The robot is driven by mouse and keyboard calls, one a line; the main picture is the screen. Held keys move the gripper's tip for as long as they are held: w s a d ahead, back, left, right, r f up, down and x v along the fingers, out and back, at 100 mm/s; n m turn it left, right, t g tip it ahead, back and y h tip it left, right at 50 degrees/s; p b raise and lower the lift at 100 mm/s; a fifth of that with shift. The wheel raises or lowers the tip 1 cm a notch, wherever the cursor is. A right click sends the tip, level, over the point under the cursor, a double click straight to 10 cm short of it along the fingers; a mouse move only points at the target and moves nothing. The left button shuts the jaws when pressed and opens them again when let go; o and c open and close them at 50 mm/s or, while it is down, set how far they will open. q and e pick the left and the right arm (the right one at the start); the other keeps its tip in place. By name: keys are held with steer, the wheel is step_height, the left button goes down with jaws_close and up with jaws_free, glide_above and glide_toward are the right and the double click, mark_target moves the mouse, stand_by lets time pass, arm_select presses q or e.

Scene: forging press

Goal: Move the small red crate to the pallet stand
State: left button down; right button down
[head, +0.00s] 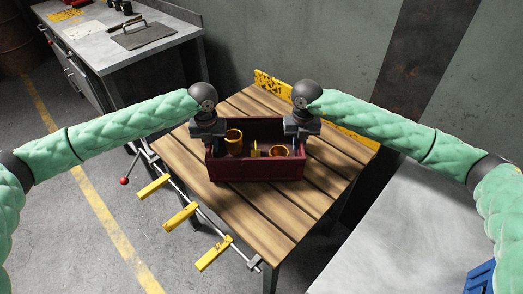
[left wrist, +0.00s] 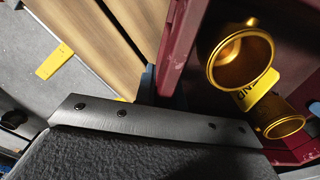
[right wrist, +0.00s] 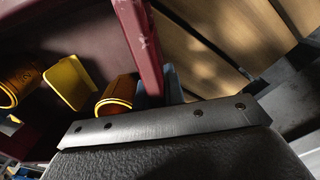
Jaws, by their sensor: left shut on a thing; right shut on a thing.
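The small red crate (head: 256,168) is on or just above the wooden-slatted pallet stand (head: 262,222); I cannot tell if it touches the slats. It looks level and holds brass cylindrical parts (head: 234,140) and a yellow tag (left wrist: 258,88). My left gripper (head: 208,132) is shut on the crate's left end wall (left wrist: 178,50). My right gripper (head: 301,130) is shut on its right end wall (right wrist: 140,45). The fingertips are mostly hidden in both wrist views.
Yellow clamp-like blocks on a rod (head: 180,217) and a red-knobbed lever (head: 125,181) line the stand's left side. A yellow perforated plate (head: 268,84) edges its back. A grey workbench (head: 122,45) stands back left, a pale table (head: 410,235) front right. The front slats are clear.

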arm_select(q)
steer(key=shift+a+f+b, duration=0.15)
steer(key=shift+f+b, duration=0.15)
steer(key=shift+f, duration=0.1)
arm_select(e)
steer(key=shift+d+f, duration=0.1)
steer(key=shift+f, duration=0.3)
arm_select(q)
steer(key=c, duration=1.5)
jaws_free()
steer(key=shift+r, duration=0.1)
arm_select(e)
steer(key=c, duration=1.5)
jaws_free()
steer(key=shift+r, duration=0.15)
arm_select(q)
step_height(320, 180, up, 12)
steer(key=shift+f, duration=0.1)
arm_select(e)
step_height(320, 180, up, 12)
